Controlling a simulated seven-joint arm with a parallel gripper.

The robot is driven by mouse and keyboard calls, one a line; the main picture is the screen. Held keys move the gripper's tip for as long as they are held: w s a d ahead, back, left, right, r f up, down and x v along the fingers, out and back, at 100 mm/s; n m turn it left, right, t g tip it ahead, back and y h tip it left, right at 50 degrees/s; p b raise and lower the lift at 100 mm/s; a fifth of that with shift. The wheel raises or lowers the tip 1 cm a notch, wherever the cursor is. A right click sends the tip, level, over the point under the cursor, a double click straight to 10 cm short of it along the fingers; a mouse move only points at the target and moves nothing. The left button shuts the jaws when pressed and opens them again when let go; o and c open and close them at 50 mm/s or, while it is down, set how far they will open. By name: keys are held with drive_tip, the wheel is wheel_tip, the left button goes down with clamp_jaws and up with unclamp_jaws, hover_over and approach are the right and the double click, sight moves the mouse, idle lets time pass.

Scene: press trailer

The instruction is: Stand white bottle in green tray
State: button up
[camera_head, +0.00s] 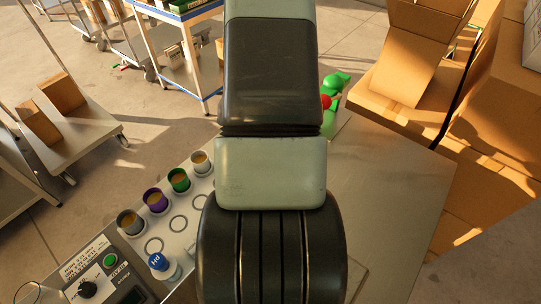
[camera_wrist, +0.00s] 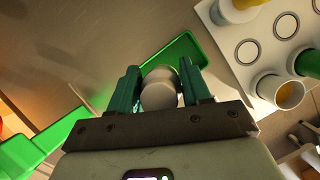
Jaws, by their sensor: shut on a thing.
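In the wrist view my gripper (camera_wrist: 160,76) is shut on a pale, round-ended object, seen end-on, that looks like the white bottle (camera_wrist: 158,93). One teal finger is on each side of it. The green tray (camera_wrist: 184,47) shows just beyond the bottle, partly hidden by the bottle and fingers. I cannot tell whether the bottle touches the tray or how far it is above it. In the head view my arm hides the gripper, the bottle and the tray.
A white panel (camera_head: 200,190) holds several coloured cups and empty ring marks. A blue-capped bottle (camera_head: 160,265) stands near a control box (camera_head: 95,280). Green objects (camera_head: 336,82) and a red one (camera_head: 325,101) lie beyond my arm. The metal tabletop (camera_head: 390,190) at right is clear.

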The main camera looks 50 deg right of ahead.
drive_tip(key=shift+f, duration=3.55)
drive_tip(key=shift+f, duration=0.15)
drive_tip(key=o, duration=1.2)
drive_tip(key=shift+d, duration=0.1)
drive_tip(key=v, duration=1.2)
drive_tip(key=shift+r, duration=0.2)
